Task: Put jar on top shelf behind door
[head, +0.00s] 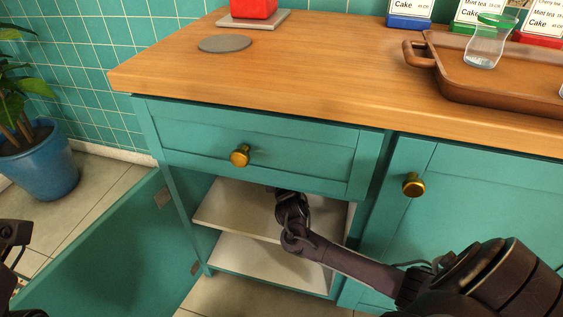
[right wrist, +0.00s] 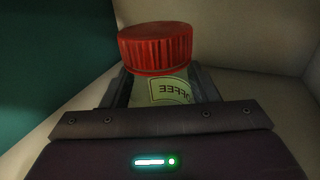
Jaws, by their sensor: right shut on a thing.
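The jar (right wrist: 158,88) has a red ribbed lid and a pale label with "COFFEE" lettering. It shows in the right wrist view between the fingers of my right gripper (right wrist: 162,86), which is shut on it. In the head view my right gripper (head: 284,200) reaches into the open cabinet, at the upper shelf (head: 225,205) under the drawer. The jar is hidden there, and I cannot tell whether it touches the shelf. The cabinet door (head: 110,255) stands open to the left. A dark part of my left gripper (head: 12,240) shows at the left edge; its fingers are unclear.
A lower shelf (head: 240,255) lies below. The drawer (head: 265,150) above is shut, with a brass knob. A closed door (head: 470,205) is to the right. The wooden counter (head: 290,75) holds a brown tray (head: 500,92) with a glass jar (head: 487,45). A potted plant (head: 40,165) stands left.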

